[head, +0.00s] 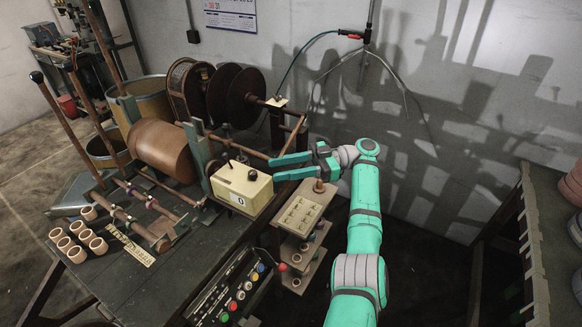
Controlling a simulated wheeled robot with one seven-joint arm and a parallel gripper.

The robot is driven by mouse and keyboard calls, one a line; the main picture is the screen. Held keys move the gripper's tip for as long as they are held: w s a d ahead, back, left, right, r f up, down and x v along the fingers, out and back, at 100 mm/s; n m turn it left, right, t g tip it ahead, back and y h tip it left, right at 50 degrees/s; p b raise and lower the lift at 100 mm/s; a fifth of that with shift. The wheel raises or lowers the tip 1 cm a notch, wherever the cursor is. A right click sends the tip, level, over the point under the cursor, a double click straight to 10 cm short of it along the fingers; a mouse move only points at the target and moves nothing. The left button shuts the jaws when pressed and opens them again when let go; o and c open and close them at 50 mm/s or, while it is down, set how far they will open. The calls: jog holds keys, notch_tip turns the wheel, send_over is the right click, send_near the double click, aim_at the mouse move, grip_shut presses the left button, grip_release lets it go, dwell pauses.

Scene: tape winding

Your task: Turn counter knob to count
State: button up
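The counter (242,188) is a cream box at the middle of the winding machine, with a small white dial window (238,199) on its front face. A dark knob (252,174) shows on its top, with another small dark part beside it. My gripper (276,168) comes in from the right with its two teal fingers spread apart and pointing left. The fingers are empty. The upper finger reaches behind the counter and the lower one ends near its right top edge. I cannot tell whether either finger touches it.
A panel with coloured buttons (238,295) and a red-knobbed lever (283,267) sit below the counter. A wooden shelf stand (306,212) is under my gripper. Several tape rings (78,238) lie on the bench at left. Large dark discs (240,95) stand behind.

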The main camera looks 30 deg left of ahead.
jog(key=shift+v, duration=1.2)
jog(key=shift+w, duration=0.1)
jog(key=shift+a, duration=0.1)
